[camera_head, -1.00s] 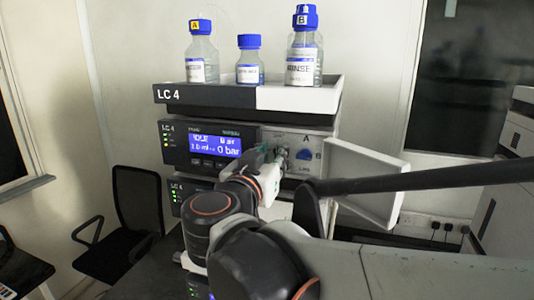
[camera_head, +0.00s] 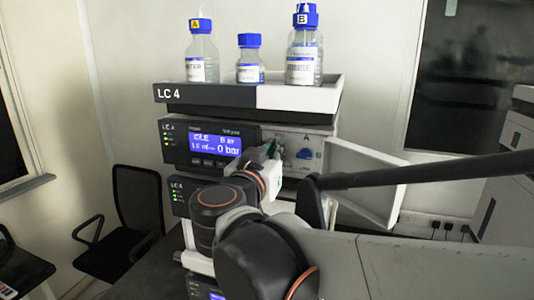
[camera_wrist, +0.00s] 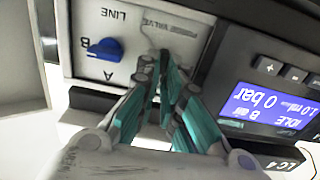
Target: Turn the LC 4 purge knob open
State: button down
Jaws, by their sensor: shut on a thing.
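The LC 4 module (camera_head: 209,142) has a lit blue display reading 0 bar. Its pale valve panel (camera_head: 321,143) is exposed to the right of the display. In the wrist view the panel is upside down, with PURGE VALVE lettering (camera_wrist: 173,27) just beyond my fingertips. My gripper (camera_wrist: 163,68), with teal finger pads, is shut at this spot, its fingers close together. The purge knob is hidden by the fingers, so its angle cannot be told. In the head view my gripper (camera_head: 268,152) is at the panel's left part, beside the display.
A blue A/B/LINE selector knob (camera_wrist: 105,48) is close beside my fingers; it also shows in the head view (camera_head: 305,154). An open white door (camera_head: 365,180) stands out to the right of the panel. Several capped bottles stand on the top tray (camera_head: 300,98).

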jog(key=shift+w+a+f+n, duration=0.1)
jog(key=shift+a+n, duration=0.05)
jog(key=shift+n, duration=2.6)
jog(key=shift+a+f+n, duration=0.1)
jog(key=shift+f+n, duration=0.05)
jog(key=shift+n, duration=2.65)
jog(key=shift+w+a+f+n, duration=0.1)
jog(key=shift+a+n, duration=0.05)
jog(key=shift+n, duration=2.6)
jog(key=c, duration=1.7)
grip_release()
jog(key=shift+s, duration=0.1)
